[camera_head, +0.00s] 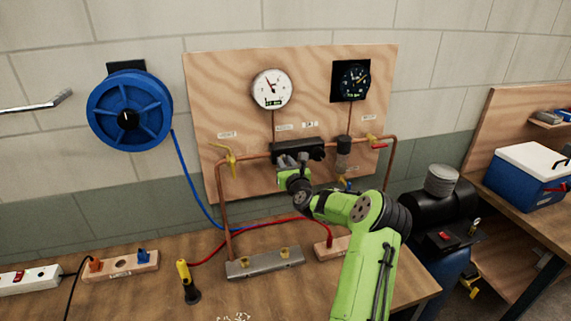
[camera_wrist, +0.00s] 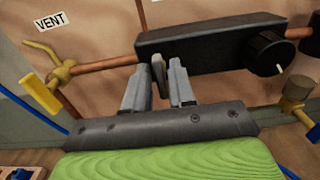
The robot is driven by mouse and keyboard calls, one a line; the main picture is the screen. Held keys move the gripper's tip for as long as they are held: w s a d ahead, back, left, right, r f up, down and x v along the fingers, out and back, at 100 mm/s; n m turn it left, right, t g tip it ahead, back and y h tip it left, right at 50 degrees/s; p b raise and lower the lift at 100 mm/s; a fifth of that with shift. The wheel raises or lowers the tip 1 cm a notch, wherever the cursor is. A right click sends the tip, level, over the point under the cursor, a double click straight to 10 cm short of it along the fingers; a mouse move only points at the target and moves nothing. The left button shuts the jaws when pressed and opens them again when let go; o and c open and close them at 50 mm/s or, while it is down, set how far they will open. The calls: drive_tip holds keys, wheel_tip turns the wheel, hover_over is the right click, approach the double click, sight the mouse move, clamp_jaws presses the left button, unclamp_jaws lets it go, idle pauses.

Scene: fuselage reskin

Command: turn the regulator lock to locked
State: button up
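The regulator is a black box (camera_head: 285,146) on the copper pipe of the plywood panel; it also fills the top of the wrist view (camera_wrist: 210,40). A small grey tab (camera_wrist: 158,70), seemingly the regulator lock, hangs at its front lower left. A round black knob (camera_wrist: 273,57) with a white mark is to the right. My gripper (camera_head: 288,161) is at the regulator's front; in the wrist view its two grey fingers (camera_wrist: 158,84) stand apart on either side of the tab. Contact with the tab cannot be told. No lock marking is readable.
A yellow valve handle (camera_head: 230,158) with a VENT label (camera_wrist: 51,22) is left of the regulator. A filter (camera_head: 343,146) and red-handled valve (camera_head: 378,144) are to the right. Two gauges (camera_head: 271,89) (camera_head: 352,80) hang above. The bench below holds a metal manifold (camera_head: 262,264).

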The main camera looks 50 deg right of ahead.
clamp_jaws()
drive_tip(key=shift+n, duration=0.3)
drive_tip(key=n+b, duration=0.4)
drive_tip(key=n, duration=0.1)
drive_tip(key=n+b, duration=0.4)
drive_tip(key=n, duration=0.2)
drive_tip(key=n+b, duration=0.5)
drive_tip(key=n, duration=0.1)
drive_tip(key=shift+w+a+f, duration=0.15)
drive_tip(key=shift+a+f, duration=0.1)
drive_tip(key=shift+f, duration=0.1)
drive_tip(key=shift+n, duration=0.3)
drive_tip(key=shift+o, duration=1.4)
unclamp_jaws()
